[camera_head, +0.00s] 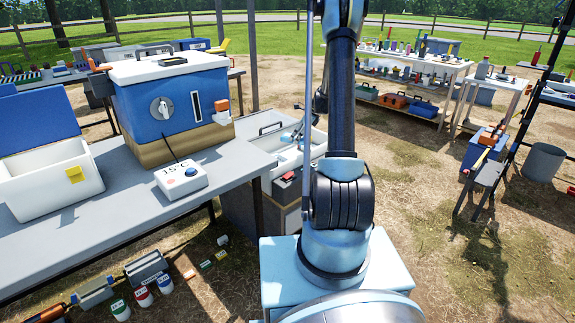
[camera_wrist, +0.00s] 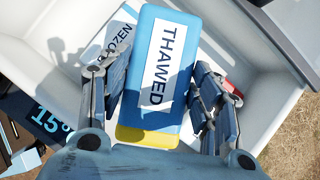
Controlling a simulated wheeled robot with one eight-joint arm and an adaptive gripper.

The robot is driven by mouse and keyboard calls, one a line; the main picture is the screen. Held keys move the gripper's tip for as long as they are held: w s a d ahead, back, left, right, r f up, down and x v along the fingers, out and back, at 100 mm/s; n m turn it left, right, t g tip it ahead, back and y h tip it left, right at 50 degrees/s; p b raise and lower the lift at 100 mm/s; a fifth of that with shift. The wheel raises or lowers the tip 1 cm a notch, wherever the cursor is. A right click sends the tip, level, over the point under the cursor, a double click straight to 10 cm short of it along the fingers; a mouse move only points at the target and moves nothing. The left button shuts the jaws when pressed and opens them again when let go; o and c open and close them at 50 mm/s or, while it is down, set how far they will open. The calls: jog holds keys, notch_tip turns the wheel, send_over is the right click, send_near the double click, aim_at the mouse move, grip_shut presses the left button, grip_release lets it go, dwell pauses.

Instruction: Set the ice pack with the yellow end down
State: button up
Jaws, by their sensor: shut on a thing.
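A blue ice pack (camera_wrist: 168,38) with a white label reading THAWED and a yellow end (camera_wrist: 148,138) is in my gripper (camera_wrist: 158,88) in the wrist view. The fingers are shut on its two long sides. The yellow end points toward the gripper's base. The pack is over a white open bin (camera_wrist: 255,62); whether it touches the bin floor I cannot tell. A white label reading FROZEN (camera_wrist: 119,38) shows partly behind the pack; what bears it is hidden.
A grey bench (camera_head: 120,205) holds a blue cooler with a white lid (camera_head: 165,68), a display box (camera_head: 180,178) and an open white cooler (camera_head: 45,185). Several bottles (camera_head: 143,296) stand on the ground below. Shelves (camera_head: 430,62) stand at the back right. Open ground lies to the right.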

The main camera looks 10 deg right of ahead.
jog(key=m, duration=0.1)
jog(key=w+m+t+h, duration=0.1)
jog(key=m, duration=0.1)
jog(key=w+f+m+t, duration=0.1)
jog(key=m, duration=0.1)
jog(key=shift+d+h, duration=0.3)
jog(key=shift+h, duration=0.1)
jog(key=shift+w+f+m, duration=0.1)
jog(key=shift+f+m, duration=0.05)
jog(key=shift+m, duration=0.15)
jog(key=shift+f, duration=4.85)
jog(key=o, duration=1.3)
